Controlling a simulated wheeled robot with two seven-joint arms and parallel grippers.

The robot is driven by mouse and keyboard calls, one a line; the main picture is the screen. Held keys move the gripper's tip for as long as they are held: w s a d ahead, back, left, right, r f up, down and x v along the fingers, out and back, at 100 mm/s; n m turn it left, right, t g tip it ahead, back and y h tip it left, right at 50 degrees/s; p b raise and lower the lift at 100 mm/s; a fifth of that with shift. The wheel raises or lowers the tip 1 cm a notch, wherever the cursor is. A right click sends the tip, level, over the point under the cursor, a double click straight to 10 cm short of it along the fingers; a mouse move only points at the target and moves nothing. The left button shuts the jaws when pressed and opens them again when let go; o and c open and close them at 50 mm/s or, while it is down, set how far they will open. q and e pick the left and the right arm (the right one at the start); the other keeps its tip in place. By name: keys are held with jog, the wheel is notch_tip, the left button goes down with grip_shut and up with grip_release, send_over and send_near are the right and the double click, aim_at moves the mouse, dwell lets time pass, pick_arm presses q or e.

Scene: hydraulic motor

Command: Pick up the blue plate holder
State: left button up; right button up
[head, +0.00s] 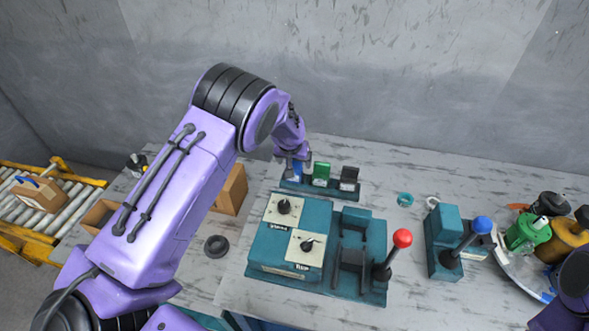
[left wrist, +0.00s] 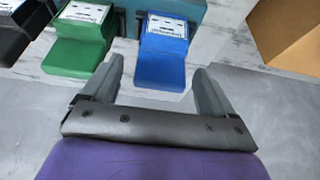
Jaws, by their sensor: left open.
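The blue plate holder (left wrist: 163,55) has a white label on top and shows in the left wrist view, just ahead of my left gripper and between the lines of its fingers. In the head view the blue plate holder (head: 297,170) is mostly hidden by my left gripper (head: 291,158). It stands in a teal rack (head: 333,193) beside a green holder (head: 321,172) and a black holder (head: 349,176). My left gripper (left wrist: 155,85) is open and empty, its fingertips close to the blue holder's near end. My right gripper is not clearly in view; only part of that arm shows at the lower right.
A teal control box (head: 290,235) with a red-knobbed lever (head: 402,238) stands in front of the rack. A blue-knobbed lever unit (head: 447,235) is to its right. A cardboard box (head: 231,190) stands left of the rack. A tray (head: 520,265) of parts is at far right.

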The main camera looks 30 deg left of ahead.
pick_arm(q)
jog(key=shift+s, duration=0.1)
jog(key=c, duration=1.4)
